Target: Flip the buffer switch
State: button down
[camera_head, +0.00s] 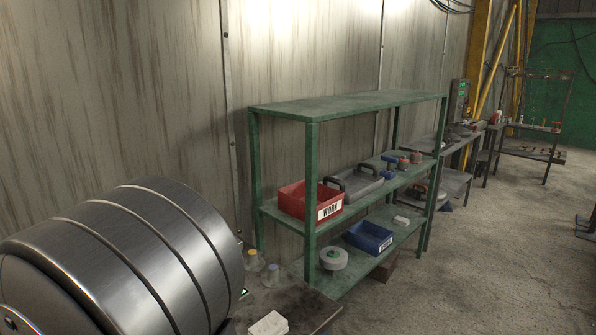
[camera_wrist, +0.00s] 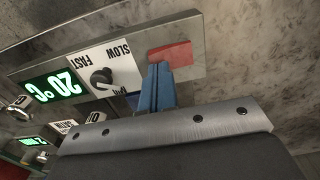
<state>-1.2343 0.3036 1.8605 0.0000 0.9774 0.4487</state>
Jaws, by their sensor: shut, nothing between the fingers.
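My gripper (camera_wrist: 158,72) shows in the wrist view as two blue fingers held together, with nothing between them. Its tips are at a grey metal control panel (camera_wrist: 190,27), just below a flat red piece (camera_wrist: 171,55). I cannot tell whether they touch it. Left of the fingers, a black knob (camera_wrist: 101,77) sits on a white plate (camera_wrist: 122,66) marked SLOW and FAST, seen upside down. The fingers and wrist hide part of the panel. No part is clearly labelled as the buffer switch. The gripper does not show in the head view.
A green display (camera_wrist: 52,91) reads 20 °C, upside down, with more controls below it. In the head view, green shelving (camera_head: 313,135) holds a red bin (camera_head: 291,199) marked WORN and a blue bin (camera_head: 369,237). Open floor (camera_head: 500,240) lies to the right.

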jog(key=shift+f, duration=0.6)
jog(key=shift+r, duration=3.55)
notch_tip(320, 180, down, 7)
jog(key=shift+f, duration=0.1)
notch_tip(320, 180, up, 22)
jog(key=a, duration=0.1)
jog(key=shift+s+r, duration=0.25)
jog(key=shift+s, duration=0.2)
